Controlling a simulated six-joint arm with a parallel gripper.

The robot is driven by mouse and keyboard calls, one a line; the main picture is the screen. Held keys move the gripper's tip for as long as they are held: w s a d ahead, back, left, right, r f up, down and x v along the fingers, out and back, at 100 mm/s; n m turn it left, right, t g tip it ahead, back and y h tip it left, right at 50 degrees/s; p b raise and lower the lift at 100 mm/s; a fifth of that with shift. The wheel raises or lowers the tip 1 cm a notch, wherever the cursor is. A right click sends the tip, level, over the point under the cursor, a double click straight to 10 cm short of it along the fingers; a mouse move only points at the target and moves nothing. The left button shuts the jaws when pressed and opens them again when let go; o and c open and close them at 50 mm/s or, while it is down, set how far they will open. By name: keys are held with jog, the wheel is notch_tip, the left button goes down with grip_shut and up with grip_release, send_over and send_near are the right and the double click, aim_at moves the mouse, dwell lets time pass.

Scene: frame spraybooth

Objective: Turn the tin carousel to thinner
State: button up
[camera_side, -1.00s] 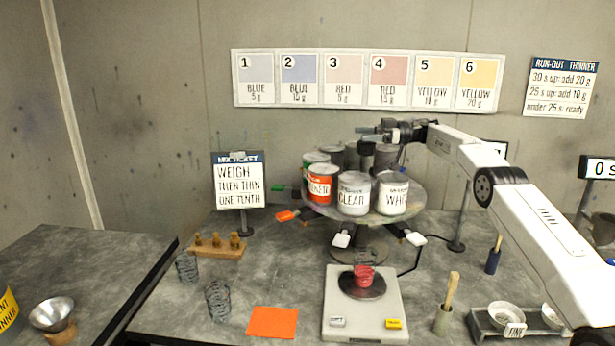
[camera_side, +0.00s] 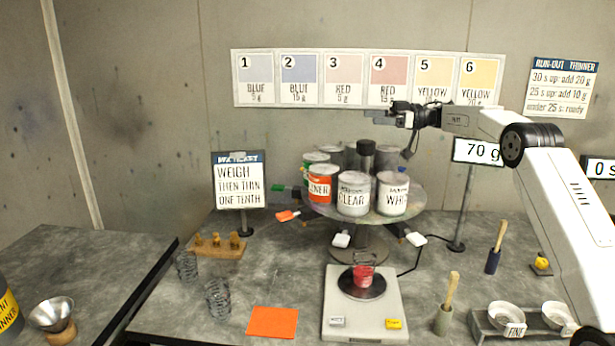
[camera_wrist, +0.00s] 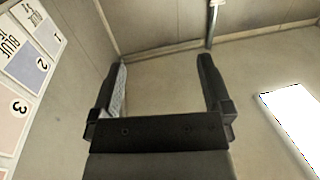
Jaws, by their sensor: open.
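The tin carousel (camera_side: 425,207) is a round grey turntable on a stand at the middle of the bench, with a dark knob (camera_side: 366,156) at its centre. Several tins stand on it. The orange-labelled tin (camera_side: 322,184), its label ending in "NNER", is at the front left. The CLEAR tin (camera_side: 353,193) is at the front, and the white tin (camera_side: 391,193) is at the front right. Green, orange and white tabs stick out below the rim. My gripper (camera_side: 378,115) is open and empty, above the back right of the carousel. The wrist view shows its fingers (camera_wrist: 160,95) apart with only wall behind.
A scale (camera_side: 385,275) with a red cup (camera_side: 364,275) stands in front of the carousel. A display reading 70 g (camera_side: 478,151) stands behind, right. Wire cups (camera_side: 218,299) and an orange card (camera_side: 272,321) lie front left. Brushes in pots and a cup rack (camera_side: 530,322) are right.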

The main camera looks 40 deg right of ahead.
jog(key=s+a+r, duration=0.2)
jog(key=s+r, duration=0.2)
jog(key=s, duration=0.4)
jog(key=shift+s+a, duration=0.3)
jog(key=shift+a, duration=0.1)
